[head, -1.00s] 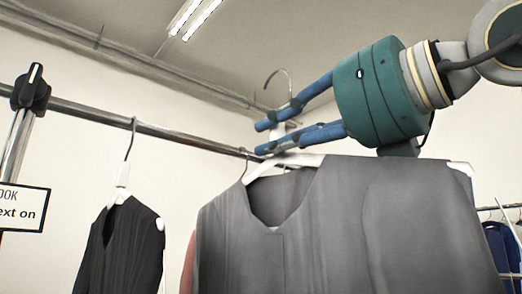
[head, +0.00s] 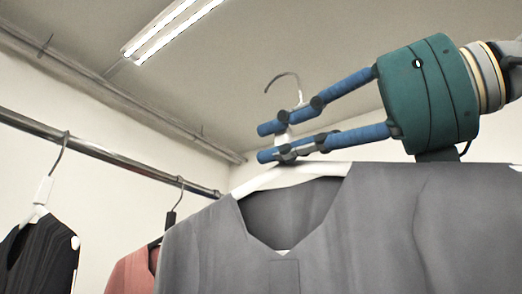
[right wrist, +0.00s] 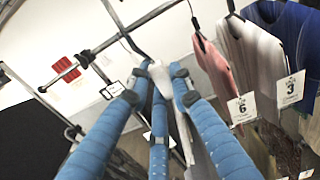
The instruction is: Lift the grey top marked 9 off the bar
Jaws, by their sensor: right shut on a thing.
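The grey top (head: 340,235) hangs on a white hanger (head: 262,183) at the right of the head view. My right gripper (head: 272,142) is shut on the hanger's white neck, just above the collar. The metal hook (head: 282,78) sticks up above the fingers, apart from the bar (head: 100,150) in the head view. In the right wrist view the blue fingers close around the white neck (right wrist: 160,76), and the hook overlaps the bar in the picture. No mark 9 can be seen. My left gripper is not in view.
A black garment (head: 45,255) and a pink garment (head: 130,272) hang on the bar at the left. The right wrist view shows garments with tags marked 6 (right wrist: 241,108) and 3 (right wrist: 291,88). The space above the bar is clear.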

